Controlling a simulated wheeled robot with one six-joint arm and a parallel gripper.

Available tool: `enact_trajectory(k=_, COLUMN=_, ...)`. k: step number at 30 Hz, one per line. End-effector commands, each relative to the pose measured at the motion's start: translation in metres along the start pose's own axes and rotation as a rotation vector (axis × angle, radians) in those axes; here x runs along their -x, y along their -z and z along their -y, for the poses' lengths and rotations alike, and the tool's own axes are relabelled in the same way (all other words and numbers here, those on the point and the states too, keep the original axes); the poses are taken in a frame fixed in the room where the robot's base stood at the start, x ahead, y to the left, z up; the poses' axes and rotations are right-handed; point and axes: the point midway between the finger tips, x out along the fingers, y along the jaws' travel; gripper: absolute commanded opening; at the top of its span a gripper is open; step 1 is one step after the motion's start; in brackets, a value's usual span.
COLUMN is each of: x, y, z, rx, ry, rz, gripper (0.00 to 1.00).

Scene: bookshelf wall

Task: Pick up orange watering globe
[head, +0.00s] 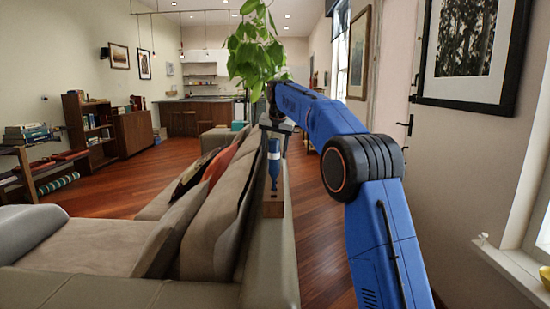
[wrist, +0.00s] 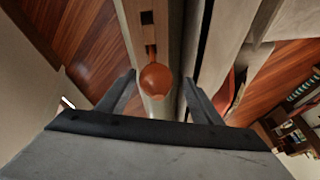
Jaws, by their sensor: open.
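I cannot tell how far the fingers are from the globe in depth. In the head view my gripper (head: 277,126) is above the sofa back, partly hidden by my arm. I cannot make out the orange globe in the head view.
The beige sofa (head: 110,240) fills the left. A leafy plant (head: 255,50) is behind my gripper. Bare wooden floor (head: 318,215) lies between sofa and right wall.

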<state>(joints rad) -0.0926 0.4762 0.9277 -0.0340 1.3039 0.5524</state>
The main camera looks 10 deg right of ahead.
Motion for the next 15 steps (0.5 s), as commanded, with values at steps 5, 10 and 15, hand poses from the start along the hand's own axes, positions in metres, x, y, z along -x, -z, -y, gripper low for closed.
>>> enact_trajectory(k=5, x=-0.008, y=0.0, z=0.0, rx=0.0, ry=0.0, rz=0.0, gripper=0.6)
enact_trajectory(k=10, x=-0.02, y=-0.001, z=-0.003, rx=0.0, ry=-0.001, rz=0.001, gripper=0.6)
enact_trajectory(k=15, x=-0.044, y=-0.003, z=-0.007, rx=0.0, ry=-0.001, rz=0.002, gripper=0.6)
